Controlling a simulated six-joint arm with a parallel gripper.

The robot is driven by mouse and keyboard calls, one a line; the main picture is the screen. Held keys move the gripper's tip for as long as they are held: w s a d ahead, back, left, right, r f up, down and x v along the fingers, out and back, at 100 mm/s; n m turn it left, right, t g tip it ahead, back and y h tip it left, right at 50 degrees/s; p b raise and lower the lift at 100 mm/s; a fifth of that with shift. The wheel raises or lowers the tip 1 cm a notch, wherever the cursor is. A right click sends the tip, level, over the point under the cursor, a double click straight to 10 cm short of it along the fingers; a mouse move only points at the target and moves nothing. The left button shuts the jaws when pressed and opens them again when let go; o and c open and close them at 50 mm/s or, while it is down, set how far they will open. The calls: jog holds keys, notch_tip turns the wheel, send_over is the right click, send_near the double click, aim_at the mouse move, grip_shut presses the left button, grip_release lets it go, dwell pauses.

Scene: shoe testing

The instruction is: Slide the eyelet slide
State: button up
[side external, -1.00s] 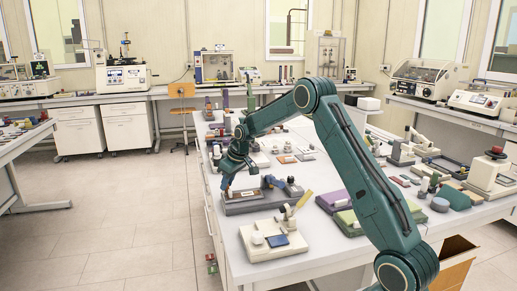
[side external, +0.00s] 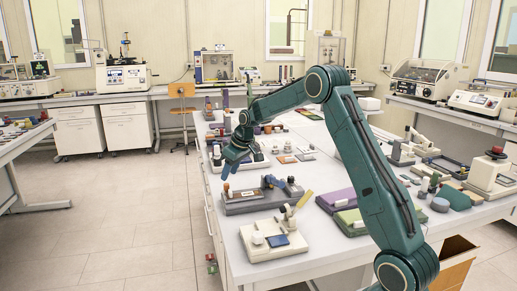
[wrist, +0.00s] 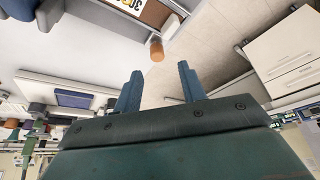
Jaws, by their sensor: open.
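The eyelet slide fixture (side external: 238,208) is a grey base on the near left part of the bench, with a brown strip and a white label. An orange-brown knob (side external: 226,188) stands upright at its left end. The wrist view shows the fixture's brown panel (wrist: 115,8) cut off at the top edge, and the knob (wrist: 157,51) beyond my fingertips. My gripper (side external: 227,174) is above the knob, apart from it. In the wrist view my two blue fingers (wrist: 160,72) are spread with nothing between them.
A light block with a blue pad (side external: 279,241) sits in front of the fixture. Purple and green stacked blocks (side external: 336,200) lie to its right. Other small fixtures stand behind. The bench's left edge is close to the knob, with open floor (side external: 120,220) beyond.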

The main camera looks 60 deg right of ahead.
jog(key=v, duration=0.8)
jog(key=shift+r, duration=0.3)
jog(key=shift+s+a, duration=0.1)
jog(key=s+a+r, duration=0.4)
jog(key=s+a, duration=0.3)
jog(key=a, duration=0.2)
jog(key=s+a+r, duration=0.4)
jog(key=s+a, duration=0.4)
jog(key=s+a+f, duration=0.2)
jog(key=s+a, duration=0.1)
jog(key=s, duration=0.5)
jog(key=s+a+f+t, duration=0.1)
jog(key=s+a, duration=0.3)
jog(key=s, duration=0.5)
jog(key=shift+s+f, duration=0.2)
jog(key=shift+f, duration=0.6)
